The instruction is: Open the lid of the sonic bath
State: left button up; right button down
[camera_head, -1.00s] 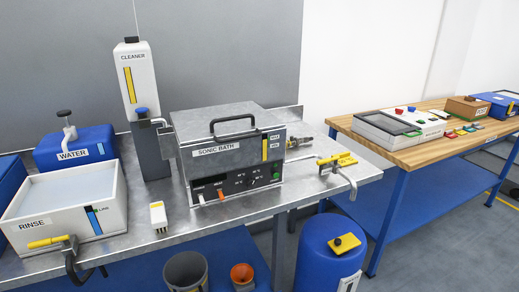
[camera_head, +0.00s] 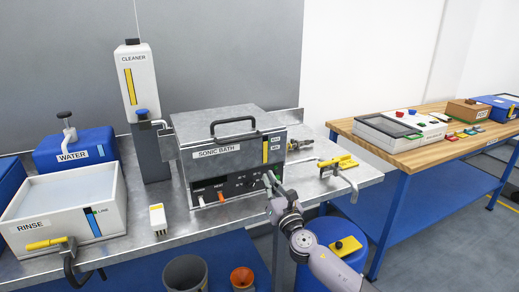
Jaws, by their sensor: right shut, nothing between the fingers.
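The sonic bath (camera_head: 221,165) is a grey metal box on the steel bench. Its flat lid (camera_head: 205,121) is down, with a black bar handle (camera_head: 233,124) at the lid's front edge. My right gripper (camera_head: 268,180) is shut and empty, in front of the lower right part of the bath's front panel. It hides some of the knobs there. I cannot tell whether it touches the panel. It is below and to the right of the handle. My left gripper is not in view.
The cleaner dispenser (camera_head: 140,85) stands behind left of the bath. The rinse tub (camera_head: 70,192) and blue water container (camera_head: 82,149) are at left. A yellow-handled valve (camera_head: 338,162) is right of the bath. A blue drum (camera_head: 325,238) stands below the bench's right end.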

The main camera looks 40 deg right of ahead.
aim_at(256, 141)
jog(key=x, duration=0.9)
jog(key=shift+w+r, duration=0.15)
jog(key=r+p, duration=0.3)
jog(key=shift+w+d+r, duration=0.1)
jog(key=shift+w+d, duration=0.2)
jog(key=shift+d, duration=0.05)
jog(key=shift+s+d+r+p, duration=0.1)
jog(key=shift+s+r+p, duration=0.15)
jog(key=shift+r, duration=0.2)
jog(key=shift+w, duration=0.15)
jog(key=shift+f, duration=0.1)
